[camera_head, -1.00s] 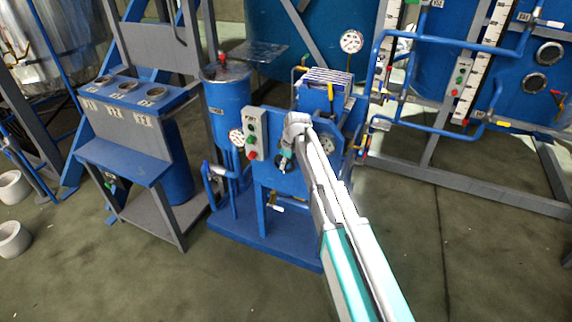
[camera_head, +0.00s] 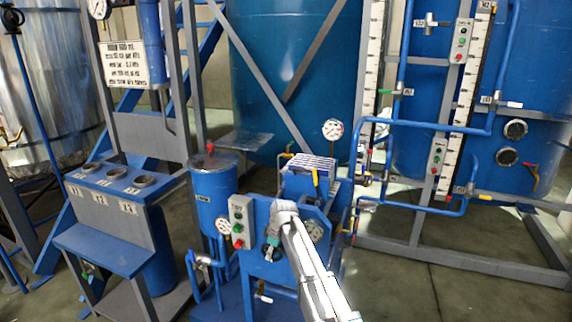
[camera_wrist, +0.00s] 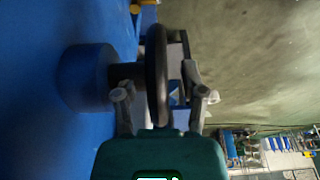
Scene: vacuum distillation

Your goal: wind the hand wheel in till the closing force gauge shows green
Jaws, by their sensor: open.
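The hand wheel (camera_wrist: 157,75) shows edge-on in the wrist view as a dark rim, with its hub on the blue machine to the left. My gripper (camera_wrist: 163,97) is open, with one finger on each side of the rim; I cannot tell whether either finger touches it. In the head view my gripper (camera_head: 270,251) is at the front of the blue press panel, and the wheel is mostly hidden. Neither reading is legible.
A button box (camera_head: 240,221) with green and red buttons is just left of my arm. A blue tank (camera_head: 214,190) and a blue stand (camera_head: 120,245) are further left. Pipes (camera_head: 430,126) and a grey frame stand right. Floor (camera_head: 440,290) is open at front right.

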